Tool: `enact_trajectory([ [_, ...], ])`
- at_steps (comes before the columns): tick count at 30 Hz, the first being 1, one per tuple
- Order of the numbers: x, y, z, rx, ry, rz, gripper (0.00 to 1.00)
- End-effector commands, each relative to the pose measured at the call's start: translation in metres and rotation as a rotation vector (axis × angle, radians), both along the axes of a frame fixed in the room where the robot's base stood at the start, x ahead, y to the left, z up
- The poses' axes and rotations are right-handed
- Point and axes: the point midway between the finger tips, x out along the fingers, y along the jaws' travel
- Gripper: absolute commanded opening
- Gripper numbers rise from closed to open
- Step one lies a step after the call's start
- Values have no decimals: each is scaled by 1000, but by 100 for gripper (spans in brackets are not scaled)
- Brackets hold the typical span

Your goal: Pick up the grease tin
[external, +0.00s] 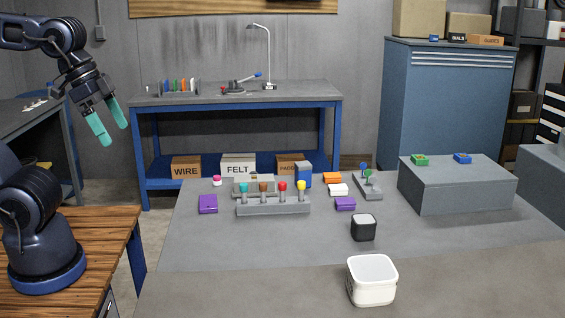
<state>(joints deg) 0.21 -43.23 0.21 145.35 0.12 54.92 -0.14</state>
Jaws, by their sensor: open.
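My gripper (115,134) hangs at the upper left with its two teal fingers apart and nothing between them. It is well to the left of the grey table (300,240) and above its level. No item is clearly marked as the grease tin. Possible containers on the table are a small black one with a light top (363,228), a larger white rounded one (371,283) nearer the front, and a small pink-and-white round item (217,181) at the back left. I cannot tell which is the tin.
A grey rack (273,208) holds several coloured-top items. Purple blocks (208,204), orange and white blocks, and a blue box (304,176) stand around it. A raised grey block (458,190) carries green and blue pieces at the right. The table's front left is clear.

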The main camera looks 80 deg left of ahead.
Motion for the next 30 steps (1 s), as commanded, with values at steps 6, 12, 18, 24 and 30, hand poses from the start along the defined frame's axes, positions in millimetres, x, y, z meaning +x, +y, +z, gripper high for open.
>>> enact_trajectory([
  [6,0,0,0,0,0,0,100],
  [12,0,0,0,0,0,0,94],
  [18,0,0,0,0,0,0,83],
  [24,3,0,2,-4,3,7,83],
  [30,33,0,16,-49,32,77,83],
])
